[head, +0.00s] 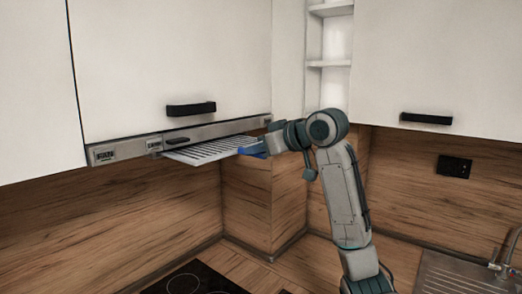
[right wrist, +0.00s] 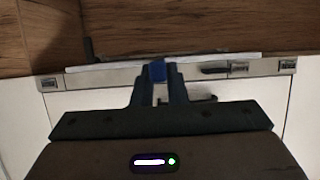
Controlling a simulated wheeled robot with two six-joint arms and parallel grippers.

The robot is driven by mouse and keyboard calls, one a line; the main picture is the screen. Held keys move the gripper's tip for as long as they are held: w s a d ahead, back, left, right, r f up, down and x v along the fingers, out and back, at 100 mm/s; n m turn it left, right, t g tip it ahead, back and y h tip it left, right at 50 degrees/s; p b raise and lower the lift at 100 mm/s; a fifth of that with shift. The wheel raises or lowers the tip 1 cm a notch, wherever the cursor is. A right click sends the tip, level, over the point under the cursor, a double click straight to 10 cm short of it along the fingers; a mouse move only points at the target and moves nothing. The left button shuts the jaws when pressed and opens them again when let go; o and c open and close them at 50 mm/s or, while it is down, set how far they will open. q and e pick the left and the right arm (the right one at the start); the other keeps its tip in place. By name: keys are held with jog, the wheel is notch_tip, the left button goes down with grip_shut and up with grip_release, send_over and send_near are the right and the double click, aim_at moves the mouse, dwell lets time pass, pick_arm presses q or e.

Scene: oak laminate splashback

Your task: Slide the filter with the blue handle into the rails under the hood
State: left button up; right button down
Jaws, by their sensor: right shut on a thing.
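The filter (head: 208,151) is a pale, slatted flat panel. It lies roughly level just under the steel front strip of the hood (head: 128,150). Its blue handle (head: 250,152) is at its right end, and it also shows in the right wrist view (right wrist: 157,71). My right gripper (head: 266,147) is shut on the blue handle; its fingers close around it in the right wrist view (right wrist: 157,77). In that view the filter (right wrist: 205,58) appears edge-on as a thin pale line along the hood strip. The rails are hidden, so I cannot tell whether the filter is in them. My left gripper is out of view.
White cabinets (head: 170,60) with black handles hang above the hood. A dark cooktop (head: 190,281) is below. The oak splashback (head: 130,213) runs behind, with a protruding corner (head: 247,199) near the filter's right side. A sink (head: 462,276) is at lower right.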

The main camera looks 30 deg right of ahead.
aim_at(223, 146)
jog(key=shift+w+a, duration=0.35)
jog(key=shift+w, duration=0.45)
jog(key=shift+w+a, duration=0.3)
jog(key=shift+w, duration=0.5)
jog(key=shift+w+a+f, duration=0.1)
jog(key=shift+w+a, duration=0.3)
jog(key=shift+w, duration=0.55)
jog(key=shift+w+a+r, duration=0.1)
jog(key=shift+w+a, duration=0.3)
jog(key=shift+w, duration=0.5)
jog(key=shift+w+a+f, duration=0.1)
jog(key=shift+w+a, duration=0.3)
jog(key=shift+w, duration=0.55)
jog(key=c, duration=1.4)
grip_release()
jog(key=shift+o, duration=0.2)
jog(key=shift+s, duration=0.1)
